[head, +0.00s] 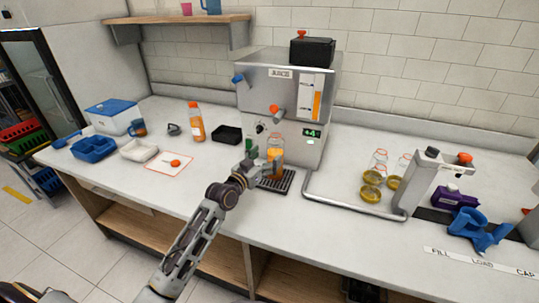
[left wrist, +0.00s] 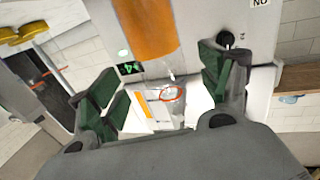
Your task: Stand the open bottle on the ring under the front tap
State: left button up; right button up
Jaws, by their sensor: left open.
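The open clear bottle (head: 277,143), with an orange-red mouth ring and an orange label, stands upright at the drip tray (head: 282,187), below the front tap (head: 277,113). The ring under it is hidden, so I cannot tell how exactly it sits there. My left gripper (head: 260,161) is open at the bottle, with its green fingers around its sides. In the left wrist view, the bottle's mouth (left wrist: 171,93) shows between the spread fingers of the left gripper (left wrist: 160,88). No finger contact is clear. My right gripper is not in view.
The juicer (head: 262,75) stands behind the bottle. A filled orange bottle (head: 196,125) and a black tray (head: 227,135) are to the left. A grey rail (head: 350,205), clear jars (head: 378,160) and a capping post (head: 425,180) are to the right. The front counter is clear.

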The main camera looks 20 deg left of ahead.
pick_arm(q)
jog(key=shift+v, duration=2.75)
